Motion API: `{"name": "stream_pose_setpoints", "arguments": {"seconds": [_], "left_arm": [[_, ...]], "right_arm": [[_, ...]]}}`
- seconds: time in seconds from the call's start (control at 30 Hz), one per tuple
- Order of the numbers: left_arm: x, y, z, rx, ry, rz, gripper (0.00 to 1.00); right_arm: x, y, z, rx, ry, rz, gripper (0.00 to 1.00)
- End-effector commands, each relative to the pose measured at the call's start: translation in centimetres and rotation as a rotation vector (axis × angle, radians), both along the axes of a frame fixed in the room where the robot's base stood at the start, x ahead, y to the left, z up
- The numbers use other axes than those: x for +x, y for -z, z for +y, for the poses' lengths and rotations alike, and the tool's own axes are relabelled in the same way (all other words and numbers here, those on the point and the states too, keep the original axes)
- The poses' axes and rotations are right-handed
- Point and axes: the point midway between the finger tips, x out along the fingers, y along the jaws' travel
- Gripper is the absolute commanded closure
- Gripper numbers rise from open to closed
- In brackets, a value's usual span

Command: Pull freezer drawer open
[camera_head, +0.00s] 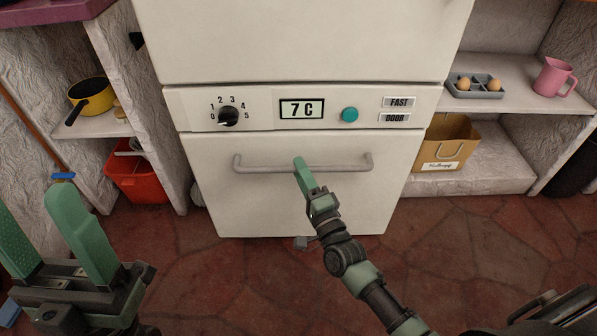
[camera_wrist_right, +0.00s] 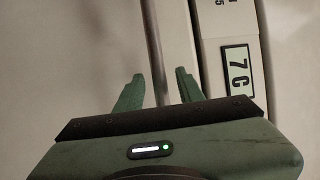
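The freezer drawer (camera_head: 240,205) is the white lower front of the appliance, and it looks closed. Its grey bar handle (camera_head: 262,164) runs across the upper part; in the right wrist view the bar (camera_wrist_right: 172,45) runs down towards my fingers. My right gripper (camera_head: 302,170) is at the middle of the handle. Contact cannot be told. My left gripper (camera_head: 52,225) is open and empty at the lower left, away from the drawer.
A control panel (camera_head: 255,115) with a knob and display sits above the drawer. A red bin (camera_head: 138,180) stands at left and a paper bag (camera_head: 445,150) on the right shelf.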

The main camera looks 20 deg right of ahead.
Motion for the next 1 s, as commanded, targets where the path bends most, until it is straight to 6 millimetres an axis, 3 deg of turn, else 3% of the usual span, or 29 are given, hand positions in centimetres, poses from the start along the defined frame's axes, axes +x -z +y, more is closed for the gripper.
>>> {"name": "stream_pose_setpoints", "arguments": {"seconds": [0.13,0.4,0.53,0.57,1.0], "left_arm": [[-0.92,0.04,0.22,-0.015,0.002,-0.045,0.37],[-1.06,-0.02,0.26,-0.017,0.003,-0.052,0.37],[-1.05,-0.02,0.26,-0.016,0.003,-0.051,0.37],[-1.04,-0.02,0.25,-0.016,0.003,-0.051,0.37],[-1.02,0.01,0.24,-0.016,0.004,-0.05,0.37]], "right_arm": [[1.0,-0.1,0.12,0.0,0.0,0.001,0.62],[1.12,-0.15,0.13,-0.001,0.0,0.002,0.62],[1.11,-0.15,0.13,-0.001,0.0,0.002,0.98],[1.11,-0.15,0.13,-0.001,0.0,0.002,1.0],[1.1,-0.11,0.14,-0.001,-0.001,0.003,1.0]]}}
